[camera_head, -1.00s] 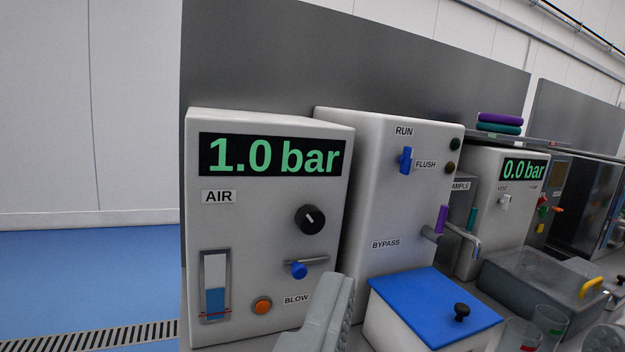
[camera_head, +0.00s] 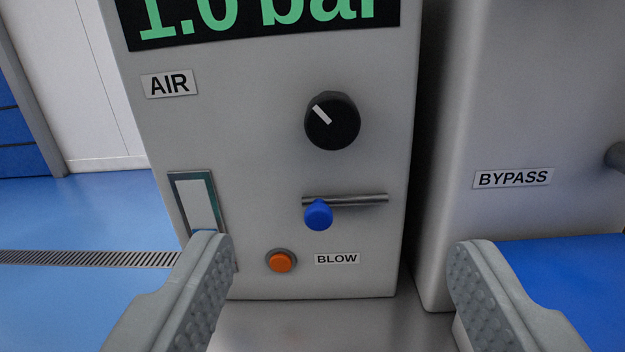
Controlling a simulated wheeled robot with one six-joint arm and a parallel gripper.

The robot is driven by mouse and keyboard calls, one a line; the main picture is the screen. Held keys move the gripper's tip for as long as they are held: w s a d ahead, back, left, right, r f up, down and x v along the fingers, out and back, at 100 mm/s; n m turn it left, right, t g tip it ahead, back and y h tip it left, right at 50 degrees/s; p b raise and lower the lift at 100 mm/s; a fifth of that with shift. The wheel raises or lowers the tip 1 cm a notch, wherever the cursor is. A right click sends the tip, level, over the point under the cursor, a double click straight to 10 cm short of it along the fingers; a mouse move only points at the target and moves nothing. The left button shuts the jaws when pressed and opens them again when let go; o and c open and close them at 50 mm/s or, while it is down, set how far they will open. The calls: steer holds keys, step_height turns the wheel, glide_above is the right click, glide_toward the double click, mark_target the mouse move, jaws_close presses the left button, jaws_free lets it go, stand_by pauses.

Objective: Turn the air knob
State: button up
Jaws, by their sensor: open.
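The air knob (camera_head: 332,122) is a round black dial with a white pointer mark aimed to the upper left. It sits on the front of the light grey AIR unit (camera_head: 250,140), to the right of the AIR label (camera_head: 170,84). The unit's display (camera_head: 265,18) reads 1.0 bar in green, its top cut off. My gripper (camera_head: 340,262) is open and empty, with its two grey fingers low in the view and spread wide. The knob is above and between the fingertips, apart from both.
Below the knob are a blue-ended lever (camera_head: 319,215) on a metal rod and an orange BLOW button (camera_head: 281,261). A level gauge (camera_head: 199,200) is partly behind the left finger. The BYPASS unit (camera_head: 510,110) stands close on the right, with a blue lid (camera_head: 575,275) before it.

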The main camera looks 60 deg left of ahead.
mark_target(332, 129)
steer(key=x, duration=1.1)
steer(key=f+x, duration=0.1)
steer(key=x, duration=0.5)
steer(key=shift+w+a, duration=0.25)
steer(key=c, duration=1)
